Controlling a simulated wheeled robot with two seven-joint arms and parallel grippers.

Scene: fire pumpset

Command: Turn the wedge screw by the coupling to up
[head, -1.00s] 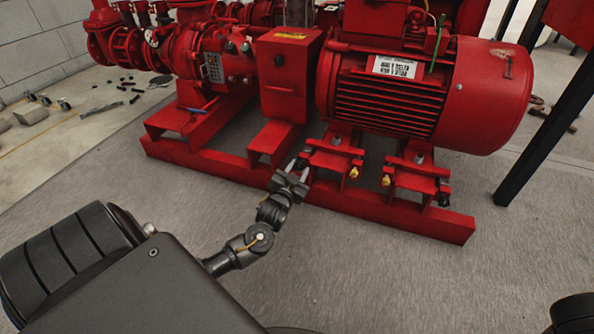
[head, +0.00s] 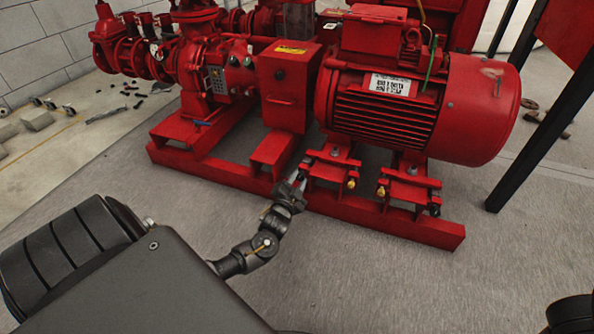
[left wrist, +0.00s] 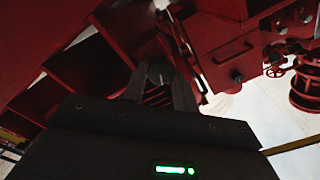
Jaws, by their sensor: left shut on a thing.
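My left gripper (head: 299,174) is at the near left end of the motor's left foot mount, below and right of the red coupling guard (head: 287,88). It is shut on the wedge screw by the coupling. In the left wrist view the dark round head of the wedge screw (left wrist: 156,73) sits between the two fingers of the left gripper (left wrist: 160,84). In the head view the fingers largely hide this screw, and its turn angle cannot be read. My right gripper is not in view.
The red motor (head: 418,100) stands on the red base frame (head: 405,227). Brass-tipped screws (head: 351,184) show on the foot mounts close to the gripper. The pump (head: 205,75) is at the left. Grey floor (head: 355,275) in front is clear. A black post (head: 540,130) stands at the right.

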